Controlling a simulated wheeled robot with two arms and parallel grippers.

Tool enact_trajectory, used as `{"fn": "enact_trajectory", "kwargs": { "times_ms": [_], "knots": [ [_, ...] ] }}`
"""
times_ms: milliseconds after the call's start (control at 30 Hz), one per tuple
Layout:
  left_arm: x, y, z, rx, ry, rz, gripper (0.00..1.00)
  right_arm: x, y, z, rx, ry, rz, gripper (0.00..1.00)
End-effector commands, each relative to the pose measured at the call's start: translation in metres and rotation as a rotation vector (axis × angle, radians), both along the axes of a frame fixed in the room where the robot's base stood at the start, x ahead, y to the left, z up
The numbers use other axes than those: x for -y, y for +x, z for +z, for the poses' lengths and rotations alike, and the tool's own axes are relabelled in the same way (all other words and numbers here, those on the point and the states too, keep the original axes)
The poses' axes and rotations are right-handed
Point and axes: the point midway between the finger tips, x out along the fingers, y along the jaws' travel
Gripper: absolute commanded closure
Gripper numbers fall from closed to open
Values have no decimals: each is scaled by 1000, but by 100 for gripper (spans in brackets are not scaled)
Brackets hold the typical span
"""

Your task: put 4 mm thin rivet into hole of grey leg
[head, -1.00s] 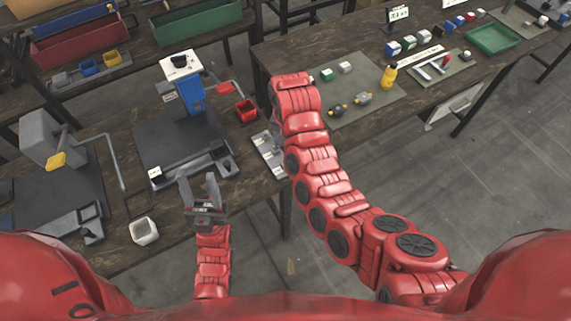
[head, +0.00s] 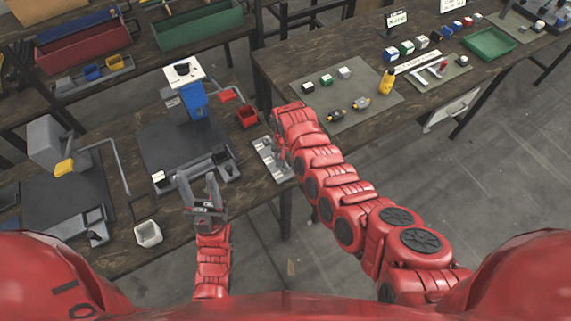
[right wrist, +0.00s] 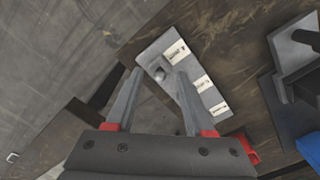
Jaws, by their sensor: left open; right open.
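My right gripper (right wrist: 159,73) is open in the right wrist view, with its fingertips over a grey plate (right wrist: 211,99) bearing white labels. A small round grey piece shows between the fingertips; I cannot tell whether it is a rivet. In the head view the plate (head: 262,150) lies at the table's right edge, and my right gripper (head: 277,143) is beside it, partly hidden by my arm. My left gripper (head: 199,180) is open and empty, fingers up, near the front of the blue press (head: 193,99). I cannot make out the grey leg or its hole.
A red bin (head: 247,117) stands behind the plate. A grey press (head: 51,147) with a yellow part stands at the left.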

Motion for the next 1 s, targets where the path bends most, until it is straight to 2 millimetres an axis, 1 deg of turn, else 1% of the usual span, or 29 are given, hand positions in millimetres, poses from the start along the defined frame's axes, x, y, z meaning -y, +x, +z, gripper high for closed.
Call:
{"fn": "enact_trajectory", "kwargs": {
  "times_ms": [300,367,400,467,600,1000],
  "knots": [
    [0,0,1,0,0,0,50,0,0,-3,0,1,-1,47],
    [0,0,1,0,0,0,50,0,0,-3,0,1,-1,56],
    [0,0,1,0,0,0,50,0,0,-3,0,1,-1,63],
    [0,0,1,0,0,0,50,0,0,-3,0,1,-1,74],
    [0,0,1,0,0,0,50,0,0,-3,0,1,-1,99],
    [0,0,1,0,0,0,50,0,0,-3,0,1,0,100]
  ]
}}
